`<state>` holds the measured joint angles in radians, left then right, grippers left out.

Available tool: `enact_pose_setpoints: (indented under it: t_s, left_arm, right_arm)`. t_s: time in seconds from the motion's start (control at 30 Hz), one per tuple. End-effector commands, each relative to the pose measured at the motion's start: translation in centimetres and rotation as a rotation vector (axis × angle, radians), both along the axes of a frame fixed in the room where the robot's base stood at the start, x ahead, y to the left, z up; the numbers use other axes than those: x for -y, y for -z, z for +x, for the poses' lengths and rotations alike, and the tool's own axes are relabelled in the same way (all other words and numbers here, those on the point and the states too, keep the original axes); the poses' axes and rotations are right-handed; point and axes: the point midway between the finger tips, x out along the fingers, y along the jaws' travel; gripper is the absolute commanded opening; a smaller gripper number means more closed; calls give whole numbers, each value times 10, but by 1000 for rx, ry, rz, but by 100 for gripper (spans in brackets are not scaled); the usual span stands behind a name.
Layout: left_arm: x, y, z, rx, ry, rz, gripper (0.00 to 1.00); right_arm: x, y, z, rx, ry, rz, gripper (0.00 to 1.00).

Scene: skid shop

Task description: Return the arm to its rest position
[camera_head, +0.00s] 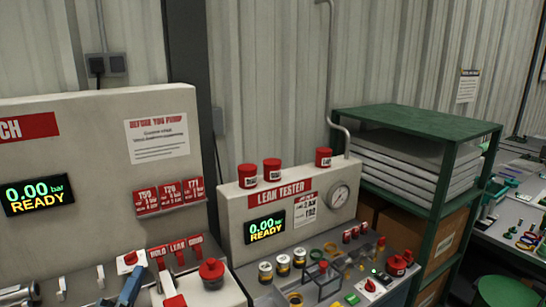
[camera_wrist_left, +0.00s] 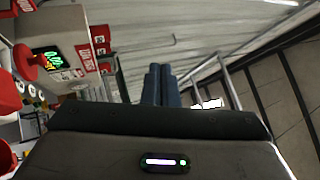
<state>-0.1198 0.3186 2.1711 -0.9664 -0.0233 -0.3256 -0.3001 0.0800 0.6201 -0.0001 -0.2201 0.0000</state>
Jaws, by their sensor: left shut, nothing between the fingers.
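My left gripper (camera_wrist_left: 161,85) shows in the left wrist view as two blue fingers side by side, closed together with nothing between them. The fingers stand out past the dark wrist housing against the pale wall. In the head view a narrow blue part (camera_head: 132,287) at the lower edge looks like these fingers, tilted over the front of the left bench; the rest of the arm is mostly below the picture. My right gripper is in neither view.
The left test panel (camera_head: 90,115) and the leak tester (camera_head: 345,180) stand behind benches with red-capped fittings, rings and several small parts. A red knob (camera_head: 211,270) rises near the bottom edge. A green shelf (camera_head: 420,119) stands right. Open wall space lies above.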

Motion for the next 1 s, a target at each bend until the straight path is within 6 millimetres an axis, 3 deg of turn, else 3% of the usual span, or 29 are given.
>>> enact_pose_setpoints:
  t_s: [0.1, 0.23, 0.37, 0.5, 0.7, 0.97, 1.0]
  left_arm:
    - [-30, 35, -16, -163, -118, -302, 0]
    - [-53, 89, -43, -374, -255, -617, 0]
    - [-58, 150, -85, -615, -400, -901, 0]
    - [-47, 203, -137, -858, -537, -1126, 0]
    - [-23, 244, -199, -1118, -679, -1302, 0]
    - [10, 267, -270, -1400, -827, -1428, 0]
    - [11, 277, -271, -1418, -840, -1434, 0]
  right_arm:
    - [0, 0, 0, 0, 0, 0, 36]
    - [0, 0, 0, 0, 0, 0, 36]
    - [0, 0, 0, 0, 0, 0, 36]
    - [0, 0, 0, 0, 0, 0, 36]
    - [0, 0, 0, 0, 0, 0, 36]
    - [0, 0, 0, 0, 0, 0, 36]
    - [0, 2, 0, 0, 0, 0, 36]
